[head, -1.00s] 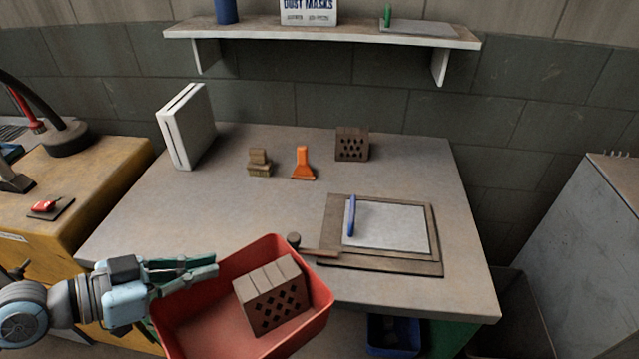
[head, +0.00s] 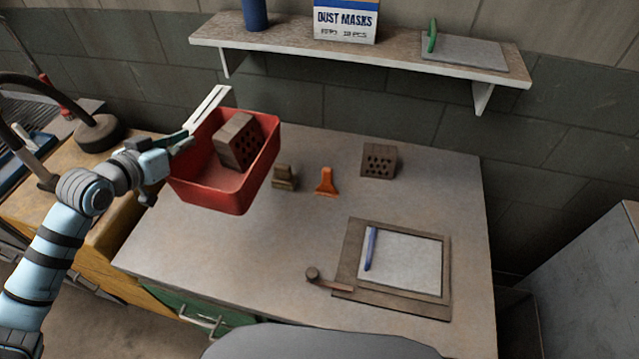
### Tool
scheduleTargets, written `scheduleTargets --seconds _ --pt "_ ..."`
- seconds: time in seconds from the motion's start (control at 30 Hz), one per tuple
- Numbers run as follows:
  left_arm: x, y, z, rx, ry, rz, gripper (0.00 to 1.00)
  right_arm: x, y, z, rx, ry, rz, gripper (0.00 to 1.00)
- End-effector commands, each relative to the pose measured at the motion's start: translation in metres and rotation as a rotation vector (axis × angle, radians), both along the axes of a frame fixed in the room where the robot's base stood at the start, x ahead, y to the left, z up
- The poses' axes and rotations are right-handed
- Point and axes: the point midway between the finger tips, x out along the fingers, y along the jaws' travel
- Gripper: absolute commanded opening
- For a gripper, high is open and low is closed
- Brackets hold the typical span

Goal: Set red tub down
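The red tub (head: 213,194) is over the back left part of the workbench, tilted a little. A hollow brick (head: 239,142) lies inside it. My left gripper (head: 184,141) is at the tub's left rim, with its fingers closed over the wall. The tub looks raised above the bench top, but its underside is hidden. A second hollow brick (head: 379,161) sits on the bench at the back right. My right gripper is not in view.
The workbench (head: 230,268) has clear room at front left and centre. A small brown block (head: 285,178) and an orange scraper (head: 326,181) stand right of the tub. A white upright object (head: 212,104) is partly hidden behind it.

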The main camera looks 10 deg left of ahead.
Motion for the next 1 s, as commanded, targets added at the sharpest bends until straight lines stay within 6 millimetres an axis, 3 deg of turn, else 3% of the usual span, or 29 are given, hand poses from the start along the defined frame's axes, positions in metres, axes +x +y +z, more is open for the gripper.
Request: scheduleTargets --seconds 0.13,0.37,0.47,0.73,1.0 --pt "0.005 0.005 0.007 -0.003 -0.003 0.032 0.0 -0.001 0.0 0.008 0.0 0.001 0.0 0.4" --pt "0.005 0.006 -0.004 -0.003 -0.001 0.035 0.0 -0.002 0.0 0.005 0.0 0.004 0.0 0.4" --pt "0.005 0.006 -0.029 -0.005 0.002 0.036 0.0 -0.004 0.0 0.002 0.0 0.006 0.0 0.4" --pt "0.004 0.006 -0.128 -0.006 0.001 0.036 0.0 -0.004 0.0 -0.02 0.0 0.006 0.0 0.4" --pt "0.004 0.006 -0.171 -0.004 -0.001 0.035 0.0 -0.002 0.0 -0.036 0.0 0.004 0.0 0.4"
